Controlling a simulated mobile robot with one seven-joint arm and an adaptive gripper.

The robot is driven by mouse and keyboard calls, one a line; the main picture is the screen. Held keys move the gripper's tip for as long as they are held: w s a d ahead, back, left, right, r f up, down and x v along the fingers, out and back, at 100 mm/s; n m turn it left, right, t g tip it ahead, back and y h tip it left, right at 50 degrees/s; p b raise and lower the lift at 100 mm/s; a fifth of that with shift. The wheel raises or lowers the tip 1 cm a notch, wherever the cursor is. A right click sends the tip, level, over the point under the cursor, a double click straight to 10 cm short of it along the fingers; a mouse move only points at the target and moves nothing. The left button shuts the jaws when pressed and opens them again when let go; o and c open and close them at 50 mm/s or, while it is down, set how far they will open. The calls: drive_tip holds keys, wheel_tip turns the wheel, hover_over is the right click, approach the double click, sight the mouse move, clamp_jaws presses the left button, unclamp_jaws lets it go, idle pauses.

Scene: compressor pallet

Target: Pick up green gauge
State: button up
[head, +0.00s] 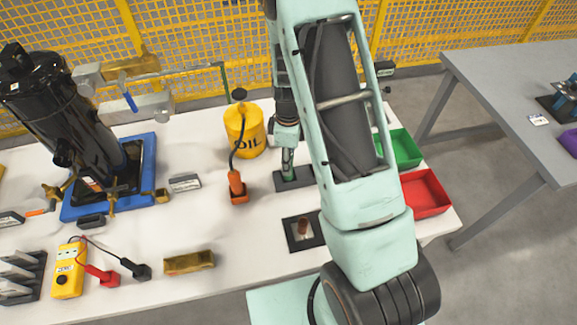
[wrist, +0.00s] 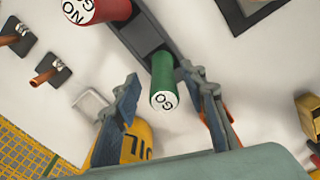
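My gripper (wrist: 160,74) is open, with one finger on each side of the green gauge. Gaps show between the fingers and the gauge. A red gauge (wrist: 97,8) marked NO GO is at the holder's other end. In the head view my gripper (head: 288,160) points down at the dark holder (head: 292,180); the fingers and my arm hide most of the gauge there.
A yellow oil can (head: 245,130) stands left of my gripper, close to the fingers in the wrist view. A dark square base (head: 303,245) with a brown post is nearer. Green (head: 404,148) and red (head: 425,192) bins are at right. A black compressor cylinder (head: 65,110) stands at left.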

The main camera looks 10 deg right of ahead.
drive_tip(key=shift+s+a+f+p, duration=0.1)
drive_tip(key=shift+f+p, duration=0.1)
drive_tip(key=shift+f, duration=1)
drive_tip(key=shift+s+f+p, duration=0.1)
drive_tip(key=shift+f+p, duration=0.05)
drive_tip(key=shift+f, duration=1)
clamp_jaws()
